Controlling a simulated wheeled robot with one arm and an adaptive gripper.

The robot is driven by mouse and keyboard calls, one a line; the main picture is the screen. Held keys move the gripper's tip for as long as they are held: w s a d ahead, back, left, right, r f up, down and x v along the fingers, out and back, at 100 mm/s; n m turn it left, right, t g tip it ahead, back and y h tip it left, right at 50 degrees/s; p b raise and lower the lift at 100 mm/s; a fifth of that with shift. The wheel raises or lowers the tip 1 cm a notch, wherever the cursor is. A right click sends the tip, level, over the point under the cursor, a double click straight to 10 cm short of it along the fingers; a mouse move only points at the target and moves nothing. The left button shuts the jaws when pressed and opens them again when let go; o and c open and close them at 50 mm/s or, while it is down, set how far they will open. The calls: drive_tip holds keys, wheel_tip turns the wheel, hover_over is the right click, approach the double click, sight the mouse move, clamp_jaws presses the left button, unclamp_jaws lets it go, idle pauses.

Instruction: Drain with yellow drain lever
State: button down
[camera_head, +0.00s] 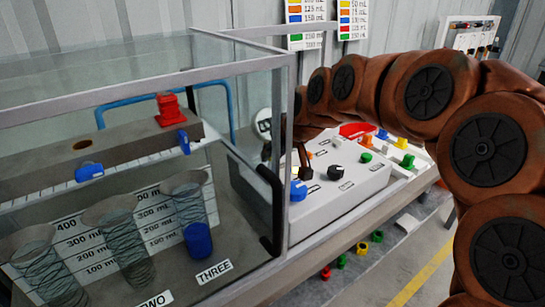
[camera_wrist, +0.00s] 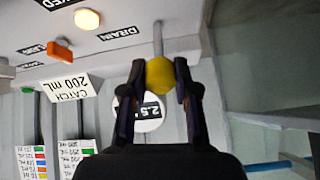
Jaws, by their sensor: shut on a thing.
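The yellow drain lever shows in the wrist view as a yellow ball knob (camera_wrist: 160,73) on a grey stem that runs up to the panel. My gripper (camera_wrist: 160,80) is shut on the knob, with one dark finger on each side of it. An upside-down DRAIN label (camera_wrist: 118,33) is on the panel beside the stem. In the head view my arm reaches down to the white control box, and the gripper's end is partly hidden by the clear tank's frame. I cannot make out the lever there.
The glass tank (camera_head: 270,75) with graduated cylinders is at left. In the wrist view, a CATCH 200 mL sign (camera_wrist: 68,87), an orange lever (camera_wrist: 60,50) and a round gauge (camera_wrist: 150,113) are close by.

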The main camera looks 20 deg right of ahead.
drive_tip(key=shift+s+f, duration=0.1)
idle(0.5)
drive_tip(key=c, duration=1.1)
unclamp_jaws()
drive_tip(key=shift+c, duration=0.2)
drive_tip(key=v, duration=1.2)
drive_tip(key=shift+s, duration=0.15)
drive_tip(key=shift+d+f, duration=0.1)
